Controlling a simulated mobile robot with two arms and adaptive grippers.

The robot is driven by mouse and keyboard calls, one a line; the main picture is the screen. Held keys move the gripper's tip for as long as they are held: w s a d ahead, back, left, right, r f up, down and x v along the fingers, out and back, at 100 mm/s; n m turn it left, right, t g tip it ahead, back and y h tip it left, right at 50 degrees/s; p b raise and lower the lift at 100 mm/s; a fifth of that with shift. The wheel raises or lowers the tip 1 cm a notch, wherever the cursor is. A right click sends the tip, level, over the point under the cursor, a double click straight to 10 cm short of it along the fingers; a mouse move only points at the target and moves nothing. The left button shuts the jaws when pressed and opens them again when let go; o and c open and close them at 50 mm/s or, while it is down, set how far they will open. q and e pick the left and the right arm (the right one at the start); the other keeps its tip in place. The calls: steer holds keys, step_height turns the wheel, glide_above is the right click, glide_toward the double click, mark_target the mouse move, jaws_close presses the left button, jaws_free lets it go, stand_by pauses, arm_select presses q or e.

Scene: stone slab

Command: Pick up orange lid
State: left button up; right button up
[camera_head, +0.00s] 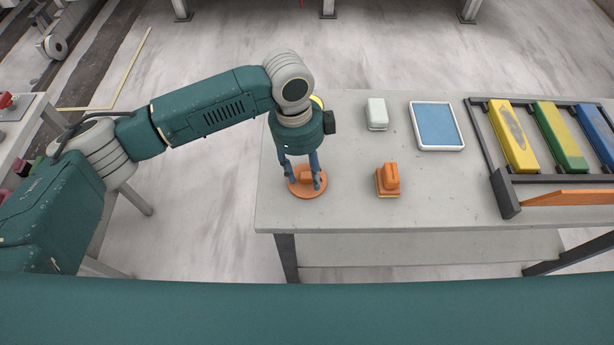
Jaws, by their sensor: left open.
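The orange lid (308,192) is a flat round disc with a small raised knob, lying on the stone slab (340,225) near its left edge. My left gripper (305,184) points down over the lid, its two blue-grey fingers apart on either side of the knob. The fingertips are low, close to the lid's surface; I cannot tell whether they touch it. The fingers hide part of the lid. My right gripper does not show.
An orange block with a handle (388,181) stands right of the lid. Behind are a whitish block (377,114) and a blue-topped white tray (436,126). A dark rack (509,205) with yellow, green and blue bars stands at right. The slab's front middle is clear.

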arm_select(q)
steer(key=c, duration=1)
steer(key=shift+c, duration=0.2)
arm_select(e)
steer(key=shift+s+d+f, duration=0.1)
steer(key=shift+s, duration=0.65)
